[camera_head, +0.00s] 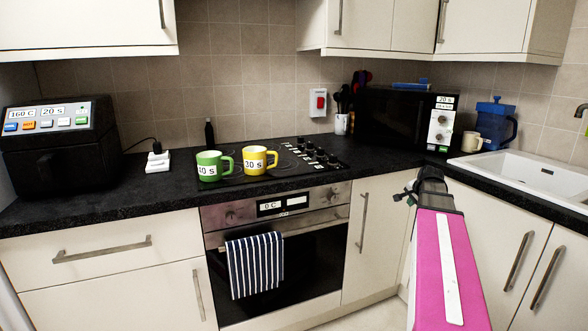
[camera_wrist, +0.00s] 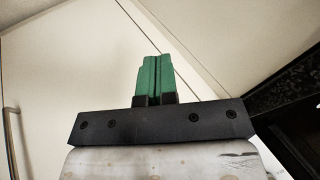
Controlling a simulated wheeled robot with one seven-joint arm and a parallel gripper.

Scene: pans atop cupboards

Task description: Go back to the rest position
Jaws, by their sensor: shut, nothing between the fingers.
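My gripper (camera_head: 404,193) is in front of the lower cupboards, to the right of the oven and near the height of the worktop edge. My pink arm reaches up to it from the bottom right of the head view. In the wrist view the green fingers of my gripper (camera_wrist: 155,75) are together with nothing between them. Cream cupboard panels (camera_wrist: 70,65) fill most of the view behind the fingers.
A black worktop (camera_head: 110,205) runs along the wall. A green mug (camera_head: 208,166) and a yellow mug (camera_head: 257,159) stand on the hob. An air fryer (camera_head: 60,145) is at left, a microwave (camera_head: 395,120) and white sink (camera_head: 535,178) at right. A striped towel (camera_head: 255,265) hangs on the oven.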

